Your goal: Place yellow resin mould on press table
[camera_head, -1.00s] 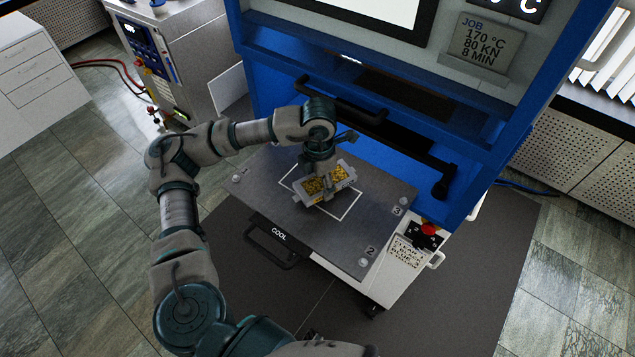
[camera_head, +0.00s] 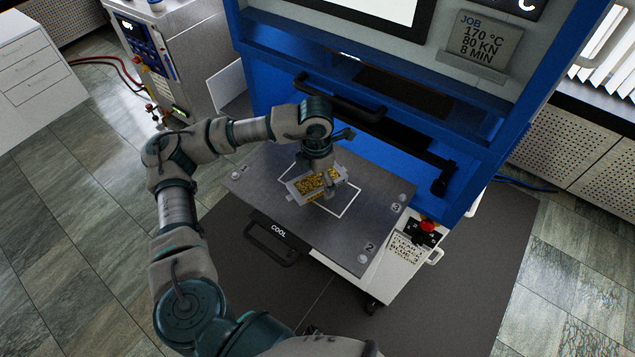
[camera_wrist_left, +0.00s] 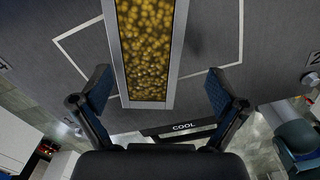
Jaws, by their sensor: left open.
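The yellow resin mould (camera_head: 318,183), a pale-framed bar with speckled yellow filling, is at the grey press table (camera_head: 262,215). It lies over the white outline (camera_head: 352,203), and its near end reaches past the line. In the left wrist view the mould (camera_wrist_left: 148,50) runs between the two fingers. My left gripper (camera_head: 322,184) is directly above it, with one finger to each side. In the wrist view the left gripper (camera_wrist_left: 159,76) is open, with gaps between fingers and mould. Whether the mould's underside touches the table is hidden. My right gripper is not in view.
The blue press (camera_head: 300,65) rises behind the table, with a dark bar handle (camera_head: 340,100) close to my left wrist. Numbered studs stand at the table corners. A red button (camera_head: 428,225) is at the right. The table's right part is clear.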

